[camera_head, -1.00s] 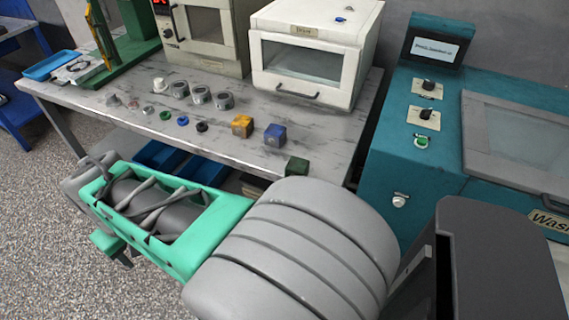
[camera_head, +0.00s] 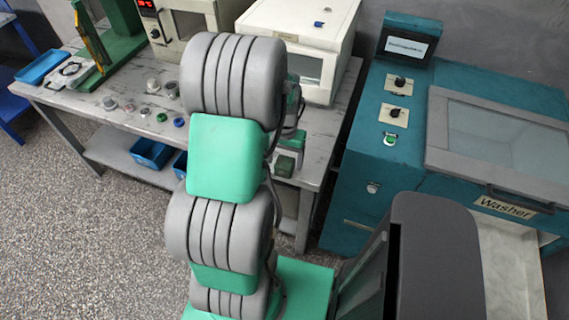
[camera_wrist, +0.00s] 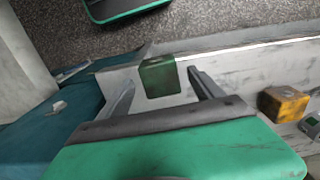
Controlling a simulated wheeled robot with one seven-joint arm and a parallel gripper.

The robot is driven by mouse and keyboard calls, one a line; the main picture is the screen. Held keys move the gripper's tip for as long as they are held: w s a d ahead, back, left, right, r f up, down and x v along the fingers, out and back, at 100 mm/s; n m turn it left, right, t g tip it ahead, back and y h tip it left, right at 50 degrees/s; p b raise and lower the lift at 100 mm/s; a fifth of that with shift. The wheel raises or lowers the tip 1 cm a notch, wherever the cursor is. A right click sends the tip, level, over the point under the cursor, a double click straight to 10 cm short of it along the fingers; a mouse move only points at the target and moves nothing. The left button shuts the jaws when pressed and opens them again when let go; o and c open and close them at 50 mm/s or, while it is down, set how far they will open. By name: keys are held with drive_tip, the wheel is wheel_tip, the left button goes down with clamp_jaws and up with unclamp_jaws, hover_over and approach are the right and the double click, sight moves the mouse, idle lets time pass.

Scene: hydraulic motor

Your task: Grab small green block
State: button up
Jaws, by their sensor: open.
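The small green block (camera_wrist: 160,77) is dark green and sits near the table's edge in the wrist view. In the head view, a small dark green block (camera_head: 285,165) shows at the table's front right corner, just below my gripper. My gripper (camera_wrist: 161,80) is open and empty. Its two fingers appear on either side of the block in the wrist view, with gaps on both sides. I cannot tell how far the fingertips are above the block. In the head view, my arm hides most of the gripper.
A yellow block (camera_wrist: 283,103) lies to the right of the green one. A teal washer (camera_head: 375,150) stands close to the table's right side. The grey table (camera_head: 75,95) carries several small rings and a white oven (camera_head: 300,25) at the back.

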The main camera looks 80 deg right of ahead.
wheel_tip(320, 180, down, 3)
drive_tip(key=shift+r, duration=0.15)
drive_tip(key=shift+c, duration=0.3)
clamp_jaws()
idle(0.4)
